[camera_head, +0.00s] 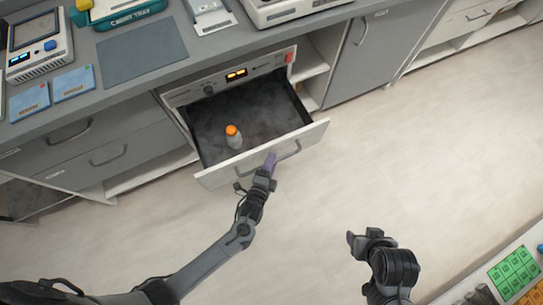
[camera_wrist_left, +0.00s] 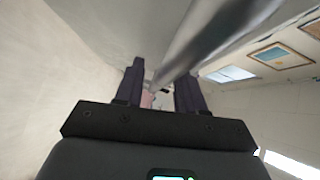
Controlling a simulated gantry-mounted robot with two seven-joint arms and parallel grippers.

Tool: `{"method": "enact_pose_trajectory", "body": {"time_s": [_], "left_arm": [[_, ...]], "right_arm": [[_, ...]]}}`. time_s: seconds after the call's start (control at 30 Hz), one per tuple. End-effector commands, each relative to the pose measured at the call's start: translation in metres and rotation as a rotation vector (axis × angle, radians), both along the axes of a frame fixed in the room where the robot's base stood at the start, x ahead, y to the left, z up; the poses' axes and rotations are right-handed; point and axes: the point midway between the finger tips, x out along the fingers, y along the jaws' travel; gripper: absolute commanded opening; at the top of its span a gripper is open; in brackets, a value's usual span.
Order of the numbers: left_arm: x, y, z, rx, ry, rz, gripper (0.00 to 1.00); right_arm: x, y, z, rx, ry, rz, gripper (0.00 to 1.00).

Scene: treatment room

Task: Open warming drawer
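The warming drawer (camera_head: 262,151) is pulled well out of its white-fronted unit under the counter, so its dark interior shows. A small bottle with an orange cap (camera_head: 233,137) stands inside. My left gripper (camera_head: 270,161) is at the drawer's front, by its bar handle (camera_head: 290,151). In the left wrist view its two dark fingers (camera_wrist_left: 160,88) are apart, and the grey handle bar (camera_wrist_left: 205,45) runs close across them. I see no firm grip on the bar. My right gripper (camera_head: 356,240) is away from the drawer, over the floor; its fingers are unclear.
The drawer unit's panel has a lit orange display (camera_head: 236,75) and a red switch (camera_head: 289,57). Closed grey drawers (camera_head: 75,150) are to the left, a grey cabinet door (camera_head: 365,50) to the right. The floor in front is clear.

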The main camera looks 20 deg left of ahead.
Motion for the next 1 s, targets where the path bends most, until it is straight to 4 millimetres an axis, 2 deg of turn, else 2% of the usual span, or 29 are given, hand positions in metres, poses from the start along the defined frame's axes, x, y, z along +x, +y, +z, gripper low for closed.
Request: {"method": "enact_pose_trajectory", "body": {"time_s": [0.4, 0.6, 0.8, 1.0], "left_arm": [[-0.065, 0.006, 0.011, 0.001, 0.002, -0.001, 0.39], [-0.090, 0.008, 0.014, 0.000, 0.001, -0.001, 0.39], [-0.101, 0.009, 0.015, 0.000, 0.000, -0.001, 0.39], [-0.102, 0.009, 0.014, 0.000, -0.001, -0.001, 0.39]], "right_arm": [[0.000, 0.001, 0.021, 0.004, 0.000, -0.003, 0.59], [0.000, 0.002, 0.026, 0.008, 0.000, -0.005, 0.59], [0.000, 0.002, 0.028, 0.008, -0.001, -0.005, 0.59], [0.000, 0.002, 0.027, 0.008, -0.001, -0.005, 0.59]]}}
